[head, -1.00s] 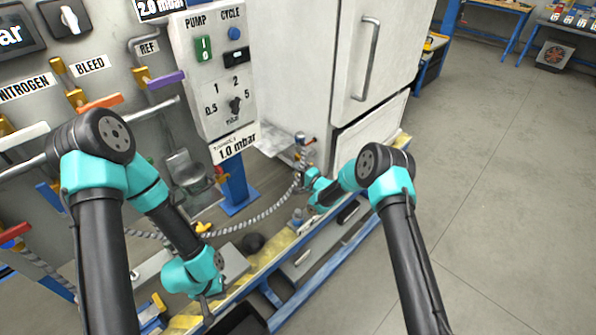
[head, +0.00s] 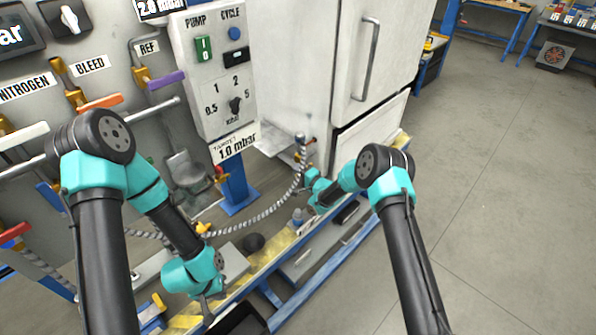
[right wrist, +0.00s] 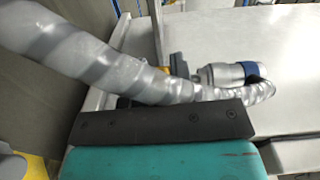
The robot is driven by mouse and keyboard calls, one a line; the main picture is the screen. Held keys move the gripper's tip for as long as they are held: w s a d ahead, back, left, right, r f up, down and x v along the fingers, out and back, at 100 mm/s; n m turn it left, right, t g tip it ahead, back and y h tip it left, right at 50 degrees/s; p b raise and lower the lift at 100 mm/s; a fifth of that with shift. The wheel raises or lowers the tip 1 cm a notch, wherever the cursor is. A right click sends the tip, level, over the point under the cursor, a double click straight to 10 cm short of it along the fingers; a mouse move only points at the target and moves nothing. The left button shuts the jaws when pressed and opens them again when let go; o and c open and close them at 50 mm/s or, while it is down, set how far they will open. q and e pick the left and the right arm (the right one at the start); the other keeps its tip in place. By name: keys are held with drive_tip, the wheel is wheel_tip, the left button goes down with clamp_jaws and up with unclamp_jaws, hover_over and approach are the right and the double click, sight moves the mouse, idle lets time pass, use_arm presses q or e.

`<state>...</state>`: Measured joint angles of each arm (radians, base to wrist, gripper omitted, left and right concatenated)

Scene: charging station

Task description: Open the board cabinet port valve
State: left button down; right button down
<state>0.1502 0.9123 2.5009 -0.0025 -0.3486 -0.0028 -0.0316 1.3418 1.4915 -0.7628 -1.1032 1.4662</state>
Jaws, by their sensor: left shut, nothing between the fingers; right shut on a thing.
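The white cabinet (head: 300,60) stands at the centre of the head view. A small fitting with a blue-grey top and a red part, apparently the port valve (head: 302,140), is low at its front corner. A grey ribbed hose (head: 262,215) runs up to it. My right gripper (head: 307,179) is just below the fitting, shut and apparently on the hose; the contact is hidden. In the right wrist view, its dark finger (right wrist: 160,122) lies against the hose (right wrist: 90,55), near a silver cylinder with a blue band (right wrist: 225,73). My left gripper (head: 208,302) is shut and empty, low at the bench edge.
A control panel (head: 212,70) and a wall of valve handles, including a purple one (head: 166,80) and an orange one (head: 100,103), stand at the left. Open floor (head: 500,200) lies to the right.

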drive_tip(key=shift+w+d+f+n, duration=0.15)
drive_tip(key=shift+f+n, duration=0.35)
drive_tip(key=shift+n, duration=0.55)
drive_tip(key=shift+w+d+f+n, duration=0.1)
drive_tip(key=shift+f+n, duration=0.35)
drive_tip(key=shift+n, duration=0.65)
drive_tip(key=shift+w+d+f+n, duration=0.15)
drive_tip(key=shift+f+n, duration=0.35)
drive_tip(key=shift+n, duration=0.55)
drive_tip(key=c, duration=1)
unclamp_jaws()
drive_tip(key=shift+o, duration=0.2)
drive_tip(key=v, duration=1.7)
drive_tip(key=shift+s+d, duration=0.15)
drive_tip(key=shift+d, duration=0.05)
